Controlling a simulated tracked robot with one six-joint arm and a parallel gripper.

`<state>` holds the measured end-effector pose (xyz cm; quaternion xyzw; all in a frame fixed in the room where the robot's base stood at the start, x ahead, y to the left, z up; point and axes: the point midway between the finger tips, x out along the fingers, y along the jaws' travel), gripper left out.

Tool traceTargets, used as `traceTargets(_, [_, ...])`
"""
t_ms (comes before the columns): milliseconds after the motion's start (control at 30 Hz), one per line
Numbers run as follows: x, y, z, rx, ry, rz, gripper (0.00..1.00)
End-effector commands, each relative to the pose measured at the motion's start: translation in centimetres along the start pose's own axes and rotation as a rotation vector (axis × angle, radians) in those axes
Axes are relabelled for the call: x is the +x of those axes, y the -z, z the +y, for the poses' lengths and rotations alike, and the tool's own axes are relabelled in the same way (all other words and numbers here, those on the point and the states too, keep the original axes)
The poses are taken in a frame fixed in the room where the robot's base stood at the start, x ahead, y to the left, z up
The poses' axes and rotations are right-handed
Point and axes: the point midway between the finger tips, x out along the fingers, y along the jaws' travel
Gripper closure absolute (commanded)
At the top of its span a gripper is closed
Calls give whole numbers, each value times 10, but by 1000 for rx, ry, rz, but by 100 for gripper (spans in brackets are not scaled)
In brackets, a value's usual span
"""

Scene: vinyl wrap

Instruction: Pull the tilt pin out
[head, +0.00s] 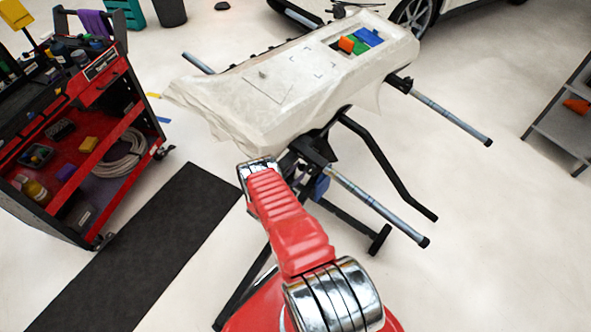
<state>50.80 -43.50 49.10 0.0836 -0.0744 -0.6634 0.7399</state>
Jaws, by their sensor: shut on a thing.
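A black work stand (318,148) carries a long panel (300,75) draped in pale wrap. The stand's tilt joint sits under the panel's near end, just beyond my red arm. I cannot make out the tilt pin; the arm and the dark stand parts cover that area. A small blue part (321,187) shows beside the joint. My arm reaches up to the left side of the stand and ends in view at a chrome wrist joint below the panel's near corner. My gripper is hidden behind the arm, so its jaws and anything in them do not show.
Grey padded bars (380,208) and a bent black bar (385,165) stick out right of the stand. A red tool cart (110,130) stands left, beside a dark floor mat (150,245). Orange, green and blue items (368,37) lie on the panel.

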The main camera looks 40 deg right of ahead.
Motion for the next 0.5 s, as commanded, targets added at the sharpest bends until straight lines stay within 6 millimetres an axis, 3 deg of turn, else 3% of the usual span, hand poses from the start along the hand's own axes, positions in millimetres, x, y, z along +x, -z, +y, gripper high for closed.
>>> traceTargets(433, [-1, -2, -7, -2, 13, -5, 100])
traceTargets(467, [-1, -2, -7, -2, 13, -5, 70])
traceTargets(500, [-1, -2, -8, -2, 14, -5, 68])
